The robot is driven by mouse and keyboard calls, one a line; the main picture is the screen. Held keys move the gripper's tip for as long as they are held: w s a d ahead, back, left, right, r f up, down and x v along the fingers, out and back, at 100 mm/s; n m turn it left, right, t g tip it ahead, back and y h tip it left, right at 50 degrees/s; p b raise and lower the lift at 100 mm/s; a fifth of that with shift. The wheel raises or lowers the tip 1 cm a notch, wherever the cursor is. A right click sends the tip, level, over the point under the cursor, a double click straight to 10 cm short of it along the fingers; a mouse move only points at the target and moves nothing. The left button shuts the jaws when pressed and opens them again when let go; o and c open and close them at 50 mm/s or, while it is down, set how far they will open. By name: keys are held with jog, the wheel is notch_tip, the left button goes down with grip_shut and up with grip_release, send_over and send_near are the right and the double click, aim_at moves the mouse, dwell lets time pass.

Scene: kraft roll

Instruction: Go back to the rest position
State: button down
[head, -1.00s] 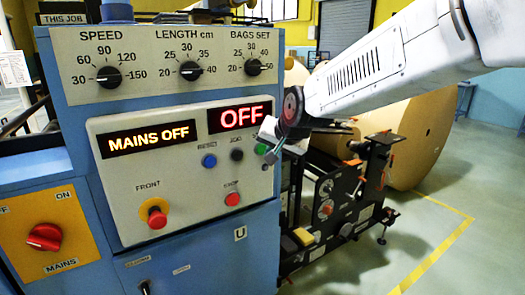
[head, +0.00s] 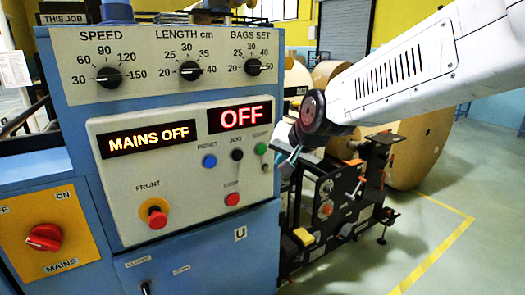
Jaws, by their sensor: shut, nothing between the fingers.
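My gripper (head: 281,160) is small in the head view, just right of the control panel's right edge and beside the green button. It is shut and holds nothing. Its fingers are partly lost against my wrist and the dark machine behind. The control panel (head: 120,190) stands apart from it on the left, with lit displays reading MAINS OFF (head: 150,139) and OFF (head: 241,116). The blue (head: 209,161), black (head: 236,155), green (head: 261,149) and lower red (head: 232,199) buttons are all uncovered.
A red front knob (head: 156,217) and a red mains switch (head: 43,237) are on the left. A black roll stand (head: 340,205) and large kraft rolls (head: 415,145) stand behind my arm. Grey floor (head: 470,255) with a yellow line is clear at the right.

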dwell(0.3)
jog(key=s+d+f+n+g+h, duration=0.25)
jog(key=s+d+f+g, duration=0.2)
jog(key=s, duration=0.45)
jog(key=s+d+g+h, duration=0.1)
jog(key=s+d, duration=0.8)
jog(key=s, duration=0.3)
jog(key=s+d+g, duration=0.1)
jog(key=s+d, duration=0.9)
jog(key=s, duration=0.2)
jog(key=shift+s+d+r+m+h, duration=0.15)
jog(key=shift+d+r+m+h, duration=0.1)
jog(key=shift+r+m+h, duration=0.1)
